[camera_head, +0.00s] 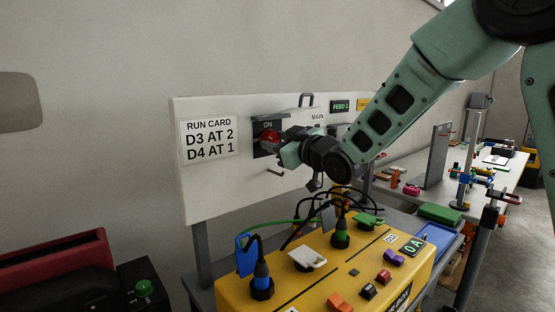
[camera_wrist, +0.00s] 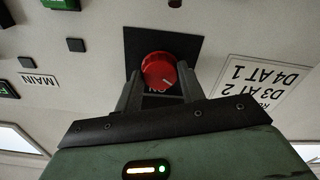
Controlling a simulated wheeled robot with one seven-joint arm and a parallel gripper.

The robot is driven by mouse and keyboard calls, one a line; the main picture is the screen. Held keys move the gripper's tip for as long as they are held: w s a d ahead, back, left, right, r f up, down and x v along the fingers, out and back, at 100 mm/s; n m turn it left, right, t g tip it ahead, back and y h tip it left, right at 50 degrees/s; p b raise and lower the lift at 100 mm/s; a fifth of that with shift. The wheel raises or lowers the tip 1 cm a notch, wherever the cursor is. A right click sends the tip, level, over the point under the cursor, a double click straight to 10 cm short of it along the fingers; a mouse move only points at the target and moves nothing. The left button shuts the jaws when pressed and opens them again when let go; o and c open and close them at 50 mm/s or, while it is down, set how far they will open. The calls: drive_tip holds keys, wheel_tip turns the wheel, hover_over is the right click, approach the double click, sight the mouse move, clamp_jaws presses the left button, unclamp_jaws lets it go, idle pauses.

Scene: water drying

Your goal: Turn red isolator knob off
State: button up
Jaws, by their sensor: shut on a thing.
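The red isolator knob (camera_wrist: 158,70) sits on a dark square plate (camera_wrist: 187,47) on the white panel. My gripper (camera_wrist: 159,85) is shut on the knob, with one finger at each side. In the head view the red knob (camera_head: 268,137) is partly hidden by my gripper (camera_head: 280,145), which reaches in from the right. The "ON" mark shows above the knob there.
A run card (camera_head: 209,139) is on the panel left of the knob. A "MAIN" label and green "FEED 1" sign (camera_head: 341,106) are to the right. Below stands a yellow box (camera_head: 325,262) with plugs, cables and switches. A cluttered bench (camera_head: 490,160) is at right.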

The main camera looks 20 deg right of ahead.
drive_tip(key=n+b, duration=0.4)
drive_tip(key=b, duration=0.1)
drive_tip(key=shift+f, duration=0.2)
drive_tip(key=shift+r+n+b, duration=0.1)
drive_tip(key=shift+n+b, duration=1)
drive_tip(key=shift+b, duration=0.05)
drive_tip(key=shift+r, duration=0.15)
drive_tip(key=o, duration=1)
drive_tip(key=v, duration=1.7)
drive_tip(key=shift+s+d+b, duration=0.15)
drive_tip(key=shift+s+b, duration=0.05)
drive_tip(key=shift+b, duration=0.2)
